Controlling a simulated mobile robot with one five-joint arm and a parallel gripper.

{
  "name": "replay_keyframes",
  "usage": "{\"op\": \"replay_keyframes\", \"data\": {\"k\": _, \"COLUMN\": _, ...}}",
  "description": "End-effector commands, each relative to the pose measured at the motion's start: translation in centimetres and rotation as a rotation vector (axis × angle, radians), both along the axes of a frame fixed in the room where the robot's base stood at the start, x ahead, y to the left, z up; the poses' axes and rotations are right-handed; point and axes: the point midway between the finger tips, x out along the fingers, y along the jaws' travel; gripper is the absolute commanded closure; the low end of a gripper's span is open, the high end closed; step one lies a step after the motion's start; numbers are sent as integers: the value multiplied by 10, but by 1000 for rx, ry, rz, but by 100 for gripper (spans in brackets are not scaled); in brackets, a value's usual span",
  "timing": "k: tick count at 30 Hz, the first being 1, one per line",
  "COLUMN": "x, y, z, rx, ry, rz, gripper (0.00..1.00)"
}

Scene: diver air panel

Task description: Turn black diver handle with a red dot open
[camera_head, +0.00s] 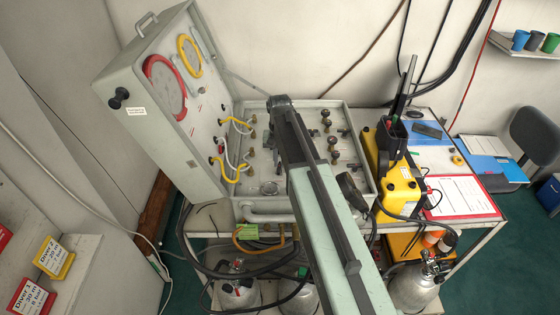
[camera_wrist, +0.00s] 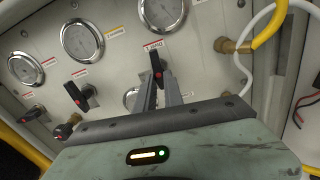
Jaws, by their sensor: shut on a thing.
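In the wrist view, my gripper (camera_wrist: 160,82) is shut on a black handle with a red dot (camera_wrist: 156,62), which sits on the panel face between the narrow fingers. The handle points roughly up in the picture; its lower part is hidden by the fingers. A second black handle with a red dot (camera_wrist: 78,97) sits to the left, standing at a slant. A third (camera_wrist: 33,113) is farther left. In the head view, my arm reaches over the open air panel (camera_head: 347,115), and its end hides the fingertips and the held handle.
Large gauges (camera_wrist: 82,40) are set in the panel, with a small gauge partly hidden behind the fingers. A yellow and white hose (camera_wrist: 268,28) runs from a brass fitting at the right. The raised lid (camera_head: 190,130) stands left of my arm; a yellow radio unit (camera_head: 398,182) stands right.

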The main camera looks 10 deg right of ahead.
Motion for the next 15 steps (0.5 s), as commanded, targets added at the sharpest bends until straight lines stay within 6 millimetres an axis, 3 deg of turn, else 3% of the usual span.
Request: {"op": "replay_keyframes", "data": {"k": 15, "x": 1, "y": 0, "z": 0, "rx": 0, "ry": -2, "rz": 59, "gripper": 100}}
